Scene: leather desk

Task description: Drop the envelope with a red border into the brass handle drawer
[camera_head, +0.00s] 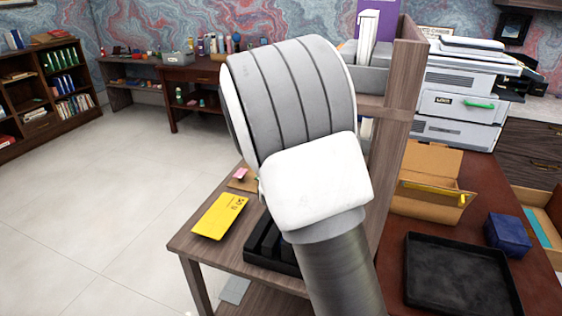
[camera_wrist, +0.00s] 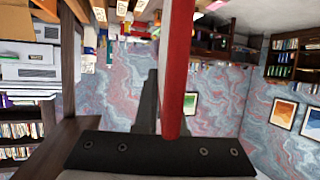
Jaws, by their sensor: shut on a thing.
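In the wrist view, a flat red-edged piece (camera_wrist: 178,75) stands up between the fingers of my gripper (camera_wrist: 162,92). Its red edge faces the camera and a pale face shows on its left, matching the red-bordered envelope seen nearly edge-on. My gripper is shut on it, off any surface. In the head view my grey and white arm hides the gripper and the envelope. At the far right of the head view an open drawer (camera_head: 546,238) shows a pale inside with a blue-green item. No brass handle can be made out.
A yellow envelope (camera_head: 220,215) and a black organizer (camera_head: 262,258) lie on the wooden desk's left part. A black tray (camera_head: 412,268), a blue box (camera_head: 508,234) and an open cardboard box (camera_head: 428,164) are right of the wooden upright (camera_head: 397,130). A printer (camera_head: 460,82) stands behind.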

